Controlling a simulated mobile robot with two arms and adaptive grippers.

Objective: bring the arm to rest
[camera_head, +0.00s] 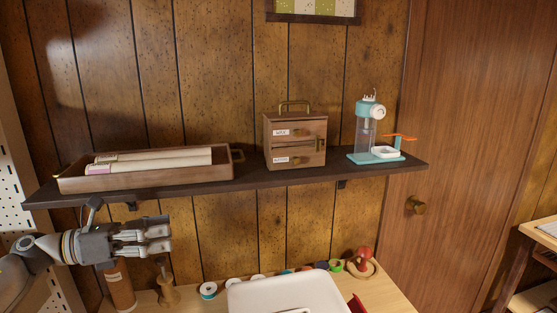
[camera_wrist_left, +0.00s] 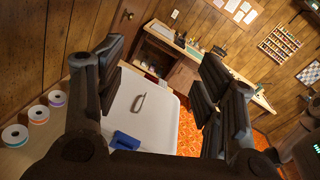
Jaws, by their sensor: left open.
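My left gripper (camera_head: 157,239) is at the left of the head view, below the wall shelf and above the left end of the sewing table. Its fingers point right. In the left wrist view its two fingers (camera_wrist_left: 160,100) stand wide apart with nothing between them. Beyond them lies a white surface (camera_wrist_left: 148,137) with a grey handle-like piece (camera_wrist_left: 138,103) and a blue item (camera_wrist_left: 127,140) on it. My right gripper is in neither view.
A dark shelf (camera_head: 233,190) holds a wooden tray (camera_head: 140,182) with rolls, a small drawer box (camera_head: 295,140) and a teal device (camera_head: 368,130). Below, the table (camera_head: 185,303) carries thread spools (camera_head: 208,290), a white panel (camera_head: 285,293) and a red pincushion-like item (camera_head: 364,257). A door stands at right.

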